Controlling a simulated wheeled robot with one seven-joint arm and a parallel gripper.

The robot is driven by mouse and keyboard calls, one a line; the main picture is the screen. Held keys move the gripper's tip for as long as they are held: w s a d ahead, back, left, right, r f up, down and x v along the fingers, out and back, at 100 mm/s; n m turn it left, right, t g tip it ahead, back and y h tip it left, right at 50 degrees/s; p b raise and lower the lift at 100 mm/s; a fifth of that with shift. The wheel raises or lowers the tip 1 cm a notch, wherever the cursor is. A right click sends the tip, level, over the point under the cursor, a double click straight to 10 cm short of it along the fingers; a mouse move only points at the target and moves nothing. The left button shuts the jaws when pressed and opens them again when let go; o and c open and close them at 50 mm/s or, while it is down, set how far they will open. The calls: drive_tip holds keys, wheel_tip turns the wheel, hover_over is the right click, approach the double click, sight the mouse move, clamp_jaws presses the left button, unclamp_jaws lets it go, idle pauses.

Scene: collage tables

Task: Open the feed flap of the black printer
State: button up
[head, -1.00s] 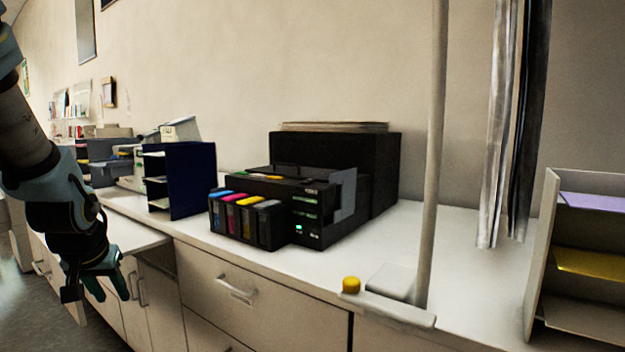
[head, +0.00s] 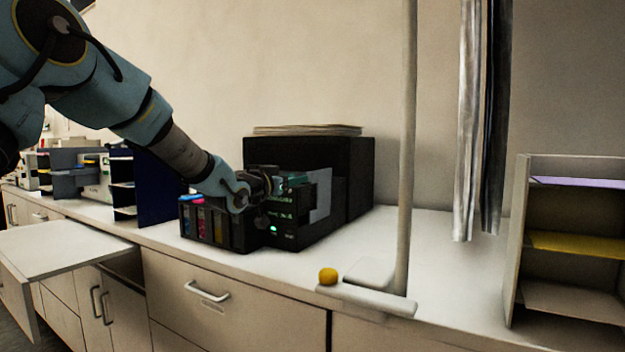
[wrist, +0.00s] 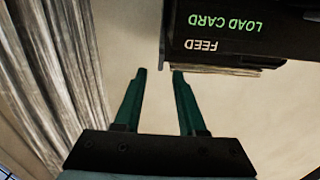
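The black printer (head: 345,180) stands on the white counter, with ink tanks on its front left and a light grey panel (head: 320,196) upright at its front right. My gripper (wrist: 160,71) is open, its two green fingers apart and nothing seen held between them. In the head view it is in front of the printer's upper front, left of the grey panel, and its fingers are partly hidden. In the wrist view a dark printer part (wrist: 225,35) with upside-down "FEED" and "LOAD CARD" lettering lies just beyond the fingertips. I cannot tell if the fingers touch it.
A pale upright pole (head: 405,150) stands on a base with a yellow knob (head: 328,276) to the right of the printer. Grey hanging strips (head: 472,120) and a shelf unit (head: 570,215) are farther right. A dark blue rack (head: 155,190) is left.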

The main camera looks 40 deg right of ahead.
sight(310, 174)
drive_tip(key=p+x, duration=0.3)
drive_tip(key=x, duration=0.5)
drive_tip(key=shift+w+d, duration=0.1)
drive_tip(key=shift+d, duration=0.15)
drive_tip(key=shift+p+x, duration=0.5)
drive_tip(key=shift+x, duration=0.35)
clamp_jaws()
drive_tip(key=shift+f, duration=0.1)
